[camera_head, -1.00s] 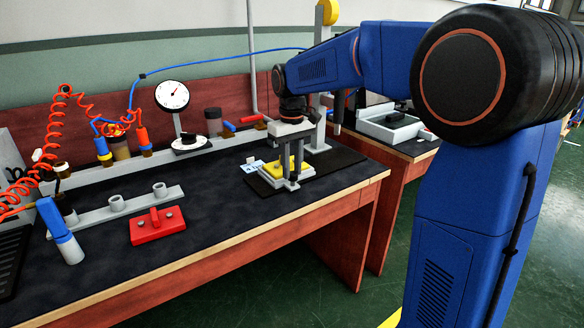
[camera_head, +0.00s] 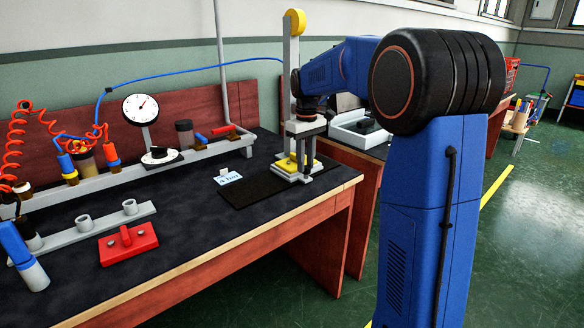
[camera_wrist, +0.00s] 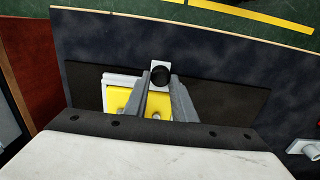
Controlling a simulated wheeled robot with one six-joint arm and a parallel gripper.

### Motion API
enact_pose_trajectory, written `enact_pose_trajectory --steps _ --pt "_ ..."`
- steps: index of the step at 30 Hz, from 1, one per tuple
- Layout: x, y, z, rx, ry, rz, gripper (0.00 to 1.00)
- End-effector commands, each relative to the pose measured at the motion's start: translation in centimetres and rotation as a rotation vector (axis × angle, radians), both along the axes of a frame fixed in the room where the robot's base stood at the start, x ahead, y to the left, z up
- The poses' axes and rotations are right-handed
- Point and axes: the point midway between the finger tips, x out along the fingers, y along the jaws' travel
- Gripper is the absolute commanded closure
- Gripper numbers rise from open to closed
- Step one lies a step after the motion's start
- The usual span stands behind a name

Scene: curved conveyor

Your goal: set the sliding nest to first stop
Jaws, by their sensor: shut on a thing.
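The sliding nest (camera_head: 284,167) is a yellow plate on a pale base. It sits near the right end of a flat black track plate (camera_head: 247,187) on the bench. In the wrist view, the yellow nest (camera_wrist: 117,100) is partly hidden by my fingers, and a black knob (camera_wrist: 160,76) on a pale upright shows at the fingertips. My gripper (camera_head: 302,176) points down at the nest and is shut on that knob; it also shows in the wrist view (camera_wrist: 160,88). A small white and blue label card (camera_head: 229,178) stands behind the track's left part.
A tall grey post with a yellow disc (camera_head: 294,21) stands behind my gripper. A grey tray (camera_head: 358,132) is to the right. A dial gauge (camera_head: 141,108), a red block (camera_head: 128,244) and a blue-handled tool (camera_head: 22,256) are left. The track left of the nest is bare.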

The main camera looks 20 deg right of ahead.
Motion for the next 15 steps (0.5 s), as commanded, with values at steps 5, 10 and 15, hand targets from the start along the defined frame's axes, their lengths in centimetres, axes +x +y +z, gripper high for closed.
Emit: enact_pose_trajectory --steps 5,10,15 --pt "0.6 -1.9 0.0 -0.001 -0.001 -0.002 1.00" --pt "0.8 -2.5 0.0 0.000 -0.002 0.000 1.00" --pt "0.9 -2.6 0.0 0.001 -0.002 0.001 1.00"
